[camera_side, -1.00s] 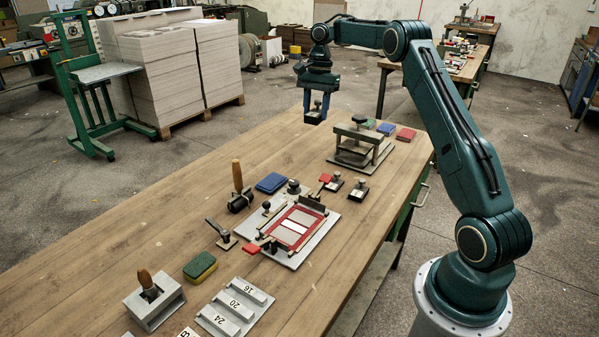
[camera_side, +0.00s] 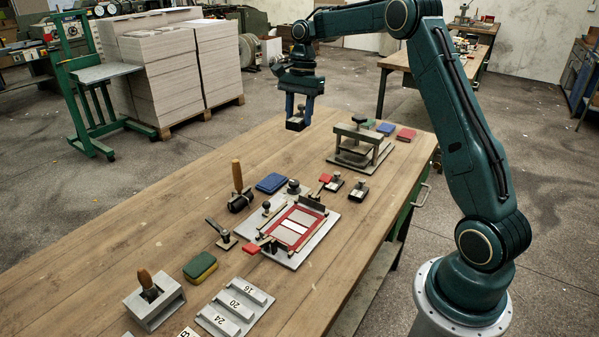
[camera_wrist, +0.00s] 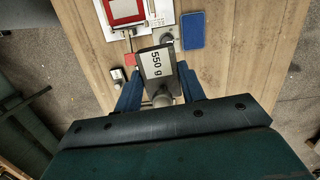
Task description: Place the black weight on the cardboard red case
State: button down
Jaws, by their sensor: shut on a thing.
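My gripper (camera_side: 299,110) is shut on the black weight (camera_side: 296,125) and holds it above the far part of the wooden bench. Part of the red case (camera_wrist: 125,19) also shows at the top of the wrist view. The weight is well apart from it.
A press (camera_side: 359,145) stands right of my gripper. A blue pad (camera_side: 271,183), a wooden-handled roller (camera_side: 239,190) and a sponge (camera_side: 200,267) lie to the left. The bench's left side has bare room.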

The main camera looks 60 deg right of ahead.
jog(key=s+a, duration=0.3)
jog(key=a, duration=0.5)
send_over(293, 227)
jog(key=shift+d+r+m, duration=0.1)
jog(key=shift+d+m, duration=0.25)
jog(key=shift+m, duration=0.05)
notch_tip(293, 227, down, 16)
jog(key=shift+r, duration=0.15)
jog(key=shift+f, duration=2.15)
jog(key=shift+f, duration=0.15)
